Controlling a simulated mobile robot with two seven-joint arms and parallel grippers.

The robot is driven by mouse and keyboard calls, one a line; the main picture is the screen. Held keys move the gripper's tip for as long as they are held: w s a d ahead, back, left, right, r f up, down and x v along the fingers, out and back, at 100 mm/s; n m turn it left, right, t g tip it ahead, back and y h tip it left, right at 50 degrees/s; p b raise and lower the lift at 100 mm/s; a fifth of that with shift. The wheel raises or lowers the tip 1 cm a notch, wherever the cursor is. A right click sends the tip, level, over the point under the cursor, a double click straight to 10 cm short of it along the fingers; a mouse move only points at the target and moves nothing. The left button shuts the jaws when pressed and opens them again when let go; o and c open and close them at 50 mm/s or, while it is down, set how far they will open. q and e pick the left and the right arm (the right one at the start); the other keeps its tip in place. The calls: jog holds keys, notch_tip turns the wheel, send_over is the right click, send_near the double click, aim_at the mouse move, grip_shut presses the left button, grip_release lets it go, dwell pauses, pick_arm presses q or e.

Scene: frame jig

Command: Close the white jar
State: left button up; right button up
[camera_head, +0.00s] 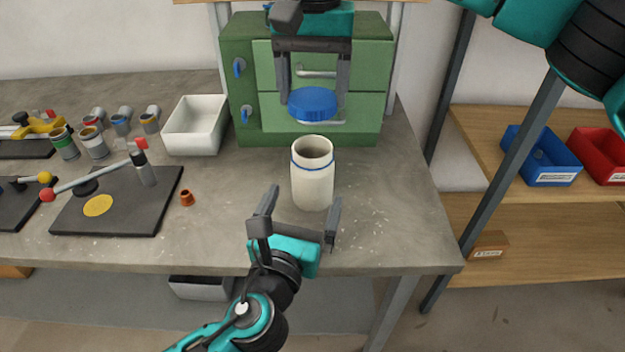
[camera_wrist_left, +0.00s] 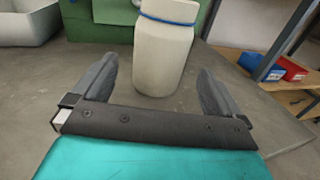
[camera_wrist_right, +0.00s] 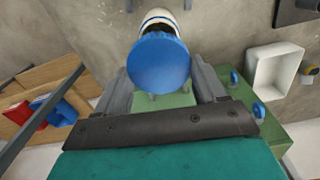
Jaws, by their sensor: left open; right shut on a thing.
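The white jar (camera_head: 312,180) stands upright on the workbench with its mouth open and a blue ring below the rim. It also shows in the left wrist view (camera_wrist_left: 163,55) and partly in the right wrist view (camera_wrist_right: 160,18). The blue lid (camera_head: 312,103) is held above and behind the jar mouth, apart from it. My right gripper (camera_head: 312,98) is shut on the lid; the lid fills the space between its fingers in the right wrist view (camera_wrist_right: 158,64). My left gripper (camera_head: 301,205) is open and empty, with its fingers in front of the jar near its base.
A green cabinet (camera_head: 258,105) stands behind the jar, with a white bin (camera_head: 195,125) at its left. The workbench (camera_head: 400,225) is clear right of the jar.

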aim_at(307, 192)
pick_arm(q)
jog(key=x, duration=0.6)
jog(key=c, duration=1.4)
jog(key=shift+c, duration=0.2)
pick_arm(e)
jog(key=shift+f, duration=2.5)
